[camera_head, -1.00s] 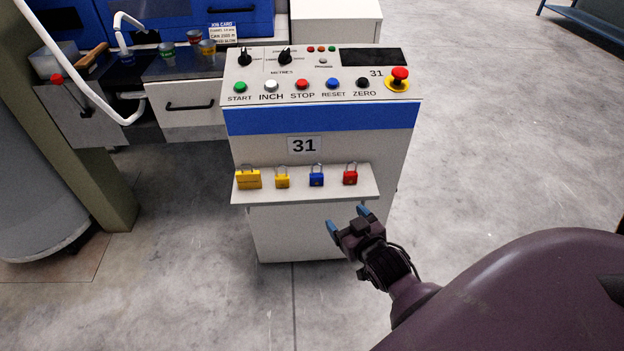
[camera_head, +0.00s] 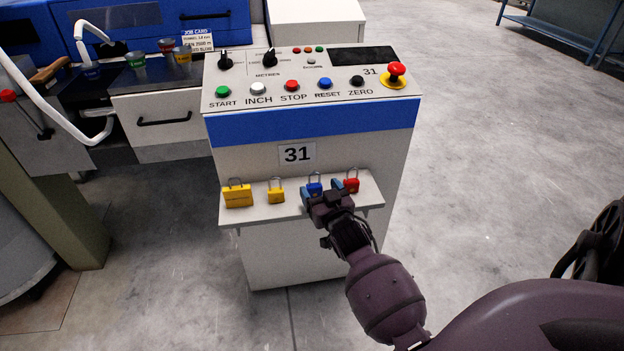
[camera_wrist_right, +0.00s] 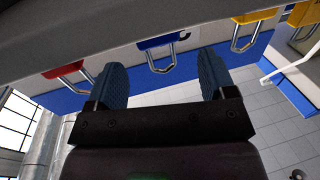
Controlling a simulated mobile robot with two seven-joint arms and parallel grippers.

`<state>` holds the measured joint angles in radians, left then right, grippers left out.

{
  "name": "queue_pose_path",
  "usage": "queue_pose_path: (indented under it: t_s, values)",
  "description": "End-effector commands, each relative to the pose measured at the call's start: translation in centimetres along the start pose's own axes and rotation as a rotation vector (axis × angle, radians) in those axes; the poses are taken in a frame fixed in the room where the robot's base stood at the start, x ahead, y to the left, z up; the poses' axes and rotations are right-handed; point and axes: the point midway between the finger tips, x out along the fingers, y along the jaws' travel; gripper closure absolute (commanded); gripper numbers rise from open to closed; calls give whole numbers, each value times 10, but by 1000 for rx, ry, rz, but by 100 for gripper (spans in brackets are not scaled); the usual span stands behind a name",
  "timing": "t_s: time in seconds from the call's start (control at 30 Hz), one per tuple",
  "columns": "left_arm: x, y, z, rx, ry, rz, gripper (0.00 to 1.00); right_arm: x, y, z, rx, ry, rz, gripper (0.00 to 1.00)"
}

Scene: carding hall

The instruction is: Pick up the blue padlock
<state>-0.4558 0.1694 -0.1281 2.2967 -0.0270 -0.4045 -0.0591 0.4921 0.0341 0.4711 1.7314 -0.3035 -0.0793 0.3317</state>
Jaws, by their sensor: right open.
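The blue padlock (camera_head: 314,187) stands on the small shelf (camera_head: 270,212) of the console, between a yellow padlock (camera_head: 276,192) and the red padlock (camera_head: 351,184). My right gripper (camera_head: 321,190) is open at the blue padlock, and its fingers partly hide the padlock's body in the head view. In the right wrist view the blue padlock (camera_wrist_right: 161,42) shows with its shackle between the two spread blue fingertips (camera_wrist_right: 161,75). The fingers do not appear closed on it. My left gripper is not in view.
A larger yellow padlock or box (camera_head: 237,195) stands at the shelf's left end. The console's sloped panel (camera_head: 310,78) with buttons rises behind. A drawer unit (camera_head: 160,118) and white bent tube (camera_head: 40,100) are at left.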

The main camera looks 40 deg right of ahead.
Motion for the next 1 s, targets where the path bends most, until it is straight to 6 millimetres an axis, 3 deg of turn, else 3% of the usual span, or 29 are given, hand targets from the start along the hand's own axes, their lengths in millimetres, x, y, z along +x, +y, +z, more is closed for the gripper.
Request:
queue_pose_path:
  t_s: [0.37, 0.6, 0.93, 1.0]
  values:
    - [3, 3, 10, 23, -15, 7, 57, 29, 0, 7, -3, -6, 0, 23]
    - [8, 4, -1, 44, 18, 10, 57, 56, 0, 6, -2, -4, 0, 23]
    - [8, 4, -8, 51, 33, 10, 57, 61, -1, 3, 1, -1, 0, 23]
    - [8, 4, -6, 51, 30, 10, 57, 61, -1, 3, 1, -1, 0, 34]
